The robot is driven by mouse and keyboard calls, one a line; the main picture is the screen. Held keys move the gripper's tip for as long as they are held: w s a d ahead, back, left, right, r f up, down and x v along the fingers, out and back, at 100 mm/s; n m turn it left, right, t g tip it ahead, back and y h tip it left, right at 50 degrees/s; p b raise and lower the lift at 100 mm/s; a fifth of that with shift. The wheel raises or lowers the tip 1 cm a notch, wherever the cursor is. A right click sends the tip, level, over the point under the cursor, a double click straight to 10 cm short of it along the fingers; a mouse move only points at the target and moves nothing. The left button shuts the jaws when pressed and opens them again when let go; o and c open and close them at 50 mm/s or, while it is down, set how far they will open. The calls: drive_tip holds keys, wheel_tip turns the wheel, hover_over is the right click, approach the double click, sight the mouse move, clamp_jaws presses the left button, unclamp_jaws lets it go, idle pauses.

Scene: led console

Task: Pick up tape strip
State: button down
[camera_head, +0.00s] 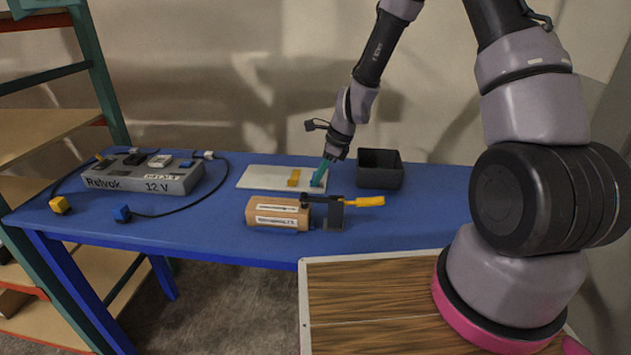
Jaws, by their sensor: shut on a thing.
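A white board (262,179) lies on the blue table with a yellow tape strip (294,178) on it. My gripper (320,178), with teal fingers, points down at the board's right end, to the right of the yellow strip. It is shut on a small blue strip (316,184), which shows at the fingertips and is partly hidden by them. I cannot tell whether the blue strip still touches the board.
A black open bin (380,169) stands just right of my gripper. A tan block with a black clamp and yellow handle (364,201) sits in front. A grey 12 V console (143,173) with cables and loose yellow and blue plugs is at left.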

drive_tip(key=shift+r, duration=0.1)
wheel_tip(320, 180, up, 14)
idle(0.9)
